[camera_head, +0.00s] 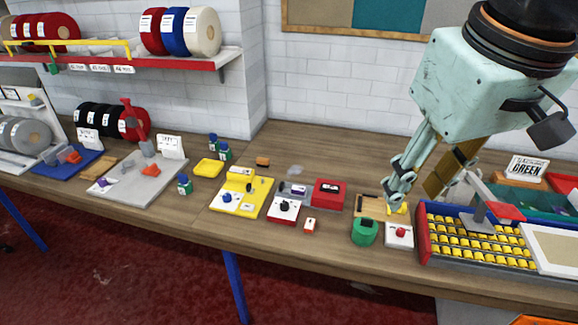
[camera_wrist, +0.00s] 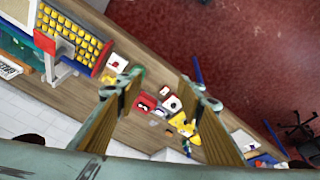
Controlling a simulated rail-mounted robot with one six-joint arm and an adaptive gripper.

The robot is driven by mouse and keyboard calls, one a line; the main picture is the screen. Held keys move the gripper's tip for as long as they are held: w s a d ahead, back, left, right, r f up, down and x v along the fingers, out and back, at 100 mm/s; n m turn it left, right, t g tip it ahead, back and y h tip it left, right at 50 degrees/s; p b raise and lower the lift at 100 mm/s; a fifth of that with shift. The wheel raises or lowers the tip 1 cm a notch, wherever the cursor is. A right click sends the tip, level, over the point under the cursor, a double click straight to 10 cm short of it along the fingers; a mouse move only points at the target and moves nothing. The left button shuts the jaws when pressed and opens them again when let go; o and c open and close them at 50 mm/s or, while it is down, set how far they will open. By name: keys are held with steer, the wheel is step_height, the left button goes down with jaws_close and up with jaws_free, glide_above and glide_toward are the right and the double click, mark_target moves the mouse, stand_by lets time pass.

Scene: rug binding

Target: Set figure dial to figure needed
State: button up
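A small white box with a black round knob (camera_head: 284,207) and a red base stands mid-bench; it looks like the figure dial. It also shows between my fingers in the wrist view (camera_wrist: 172,103). Its markings and setting are too small to read. A red box with a dark display (camera_head: 328,193) stands just right of it; its figure is unreadable. A yellow unit (camera_head: 243,193) with knobs stands to its left. My gripper (camera_head: 414,192) is open and empty, its two fingers wide apart, above the bench to the right of the knob box. The wrist view shows both fingers (camera_wrist: 165,88).
A green round piece (camera_head: 364,232) and a white box with a red button (camera_head: 399,235) stand below my gripper. A blue-and-red tray of yellow pieces (camera_head: 425,240) is at right. A grey plate (camera_head: 150,182) and small bottles (camera_head: 185,184) are at left.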

steer(key=w+a+f+n+p, duration=0.1)
steer(key=w+a+n, duration=0.1)
steer(key=w, duration=0.5)
steer(key=w+a+f+n+p, duration=0.1)
steer(key=w+a+n, duration=0.1)
steer(key=w, duration=0.6)
steer(key=n+g+p, duration=0.3)
steer(key=n, duration=0.7)
glide_above(284, 204)
step_height(284, 204, down, 28)
steer(key=shift+s+r, duration=0.15)
steer(key=shift+s, duration=0.3)
steer(key=shift+w+f+p, duration=0.2)
steer(key=shift+f+p, duration=0.1)
steer(key=shift+f, duration=3.15)
steer(key=shift+w+f+p, duration=0.2)
steer(key=shift+f+p, duration=0.05)
steer(key=shift+f, duration=3.15)
steer(key=shift+c, duration=0.7)
steer(key=c, duration=0.7)
